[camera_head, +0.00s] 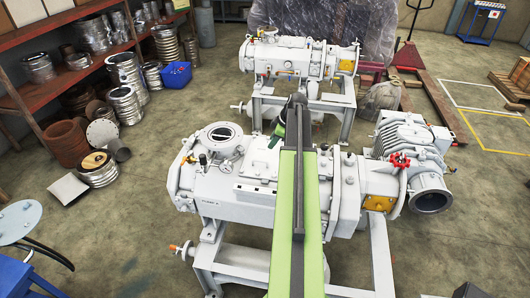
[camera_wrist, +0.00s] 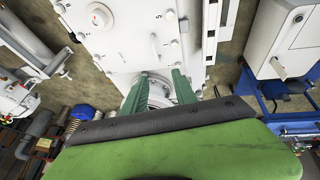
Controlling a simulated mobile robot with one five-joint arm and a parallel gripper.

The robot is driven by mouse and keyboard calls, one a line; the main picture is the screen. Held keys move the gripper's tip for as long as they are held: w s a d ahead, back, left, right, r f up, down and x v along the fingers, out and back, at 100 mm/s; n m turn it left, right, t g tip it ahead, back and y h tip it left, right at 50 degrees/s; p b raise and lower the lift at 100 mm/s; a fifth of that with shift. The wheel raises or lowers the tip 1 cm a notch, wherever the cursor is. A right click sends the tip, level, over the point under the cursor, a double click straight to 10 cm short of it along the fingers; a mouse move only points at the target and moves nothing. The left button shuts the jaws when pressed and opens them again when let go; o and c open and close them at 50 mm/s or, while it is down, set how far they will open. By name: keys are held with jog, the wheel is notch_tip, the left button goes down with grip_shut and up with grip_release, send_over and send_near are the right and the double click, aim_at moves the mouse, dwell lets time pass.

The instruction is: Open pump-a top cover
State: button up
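A white vacuum pump (camera_head: 245,185) stands in the foreground of the head view on a pale frame. The small lettering on its side resembles "PUMP-A" but is too small to be sure. A round port (camera_head: 220,133) sits on top at its left end. My green arm hides the pump's middle. In the head view, my gripper (camera_head: 279,131) shows only as a dark green piece beside the arm's far end. In the wrist view, its two green fingers (camera_wrist: 159,80) are apart. A round pale fitting (camera_wrist: 158,91) shows between them, partly hidden by my wrist; I cannot tell whether they touch it.
A second white pump (camera_head: 290,62) stands behind the first. A grey ribbed machine (camera_head: 410,145) with a red-handled valve (camera_head: 400,160) adjoins on the right. Shelves (camera_head: 60,45) and metal cans line the left, with a blue bin (camera_head: 175,75). The right floor is mostly open.

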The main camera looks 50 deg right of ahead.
aim_at(264, 162)
jog(key=b+x, duration=0.5)
jog(key=d+b+x, duration=0.1)
jog(key=b+x, duration=0.4)
jog(key=x, duration=0.1)
jog(key=b+x, duration=0.6)
jog(key=shift+s+d+f, duration=0.1)
jog(key=shift+s+d, duration=0.1)
jog(key=shift+d, duration=0.15)
grip_shut()
jog(key=shift+r, duration=0.2)
dwell(0.4)
